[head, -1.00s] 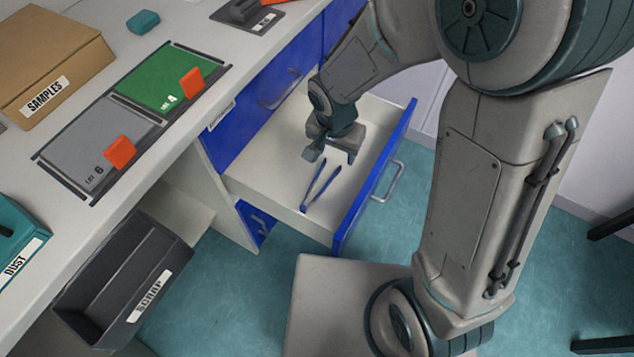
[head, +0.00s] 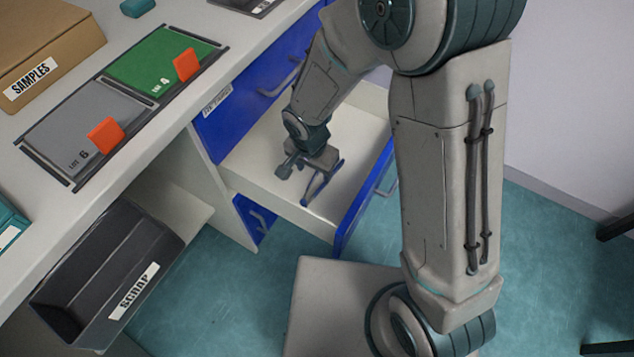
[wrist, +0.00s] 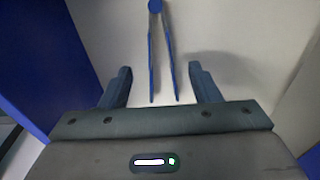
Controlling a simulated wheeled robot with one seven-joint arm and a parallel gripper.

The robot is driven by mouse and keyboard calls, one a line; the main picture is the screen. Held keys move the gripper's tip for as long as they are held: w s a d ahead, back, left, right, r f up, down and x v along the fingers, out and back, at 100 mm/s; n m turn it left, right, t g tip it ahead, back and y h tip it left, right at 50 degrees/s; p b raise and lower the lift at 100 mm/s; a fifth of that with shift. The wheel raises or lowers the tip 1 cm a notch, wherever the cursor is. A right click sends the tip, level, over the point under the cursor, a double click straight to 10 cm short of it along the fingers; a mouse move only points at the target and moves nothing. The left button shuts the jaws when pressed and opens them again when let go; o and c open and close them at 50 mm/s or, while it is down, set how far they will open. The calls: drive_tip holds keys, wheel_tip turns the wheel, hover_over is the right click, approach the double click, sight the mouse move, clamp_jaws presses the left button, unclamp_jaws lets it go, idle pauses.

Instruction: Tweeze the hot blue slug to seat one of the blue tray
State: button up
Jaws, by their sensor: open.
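Blue tweezers (head: 322,184) lie on the floor of an open drawer (head: 240,172). They also show in the wrist view (wrist: 153,50), with the joined end far from me and the two tips pointing toward my gripper. My gripper (head: 301,172) is inside the drawer, above and beside the tweezers. In the wrist view my gripper (wrist: 160,85) is open and empty, its fingers on either side of the tweezers' tips. I cannot see a blue slug or a blue tray in these frames.
On the bench are a green plate (head: 150,62) marked 4, a grey plate (head: 62,140) marked 6, orange tabs and a samples box (head: 75,35). A dark scrap bin (head: 90,270) hangs below the bench edge. Drawer walls surround my gripper closely.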

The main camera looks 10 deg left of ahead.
sight(316, 188)
drive_tip(key=f+b, duration=0.4)
drive_tip(key=f, duration=0.1)
drive_tip(key=f+b, duration=0.2)
drive_tip(key=shift+w+d+f, duration=0.15)
drive_tip(key=shift+w+f, duration=0.2)
drive_tip(key=c, duration=0.7)
drive_tip(key=shift+r, duration=0.15)
wheel_tip(316, 188, up, 12)
drive_tip(key=p, duration=0.8)
